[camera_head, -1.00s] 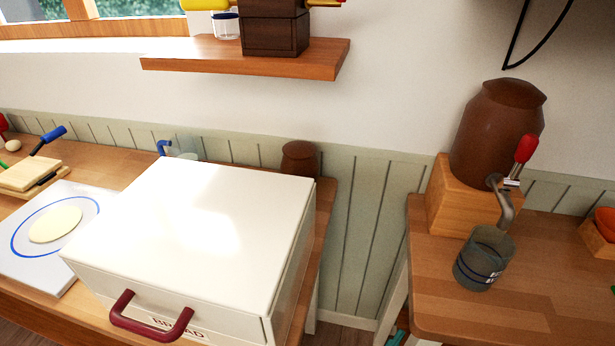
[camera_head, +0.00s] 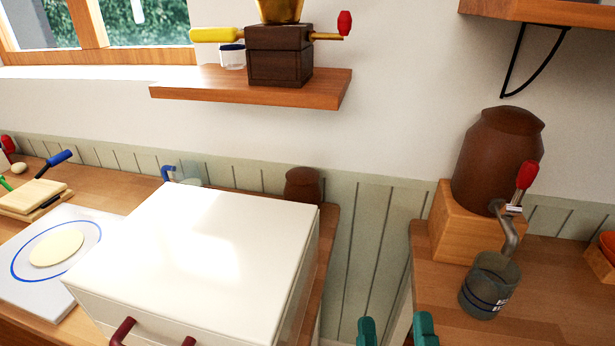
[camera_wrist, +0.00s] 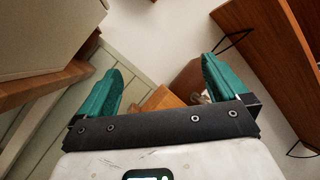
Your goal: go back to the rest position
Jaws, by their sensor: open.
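My gripper (camera_head: 395,331) shows at the bottom edge of the head view as two teal fingertips, apart and with nothing between them. It is in front of the gap between the two wooden counters. In the wrist view my gripper (camera_wrist: 158,92) is open, its teal fingers spread wide. Beyond them are the panelled wall, a counter edge and part of a brown shape. The rest of my arm is out of the head view.
A white bread box (camera_head: 200,245) with a red handle stands left of my gripper. On the right counter (camera_head: 430,290) are a brown dispenser (camera_head: 495,160) and a glass (camera_head: 488,285) under its tap. A shelf (camera_head: 240,86) holds a grinder (camera_head: 280,55).

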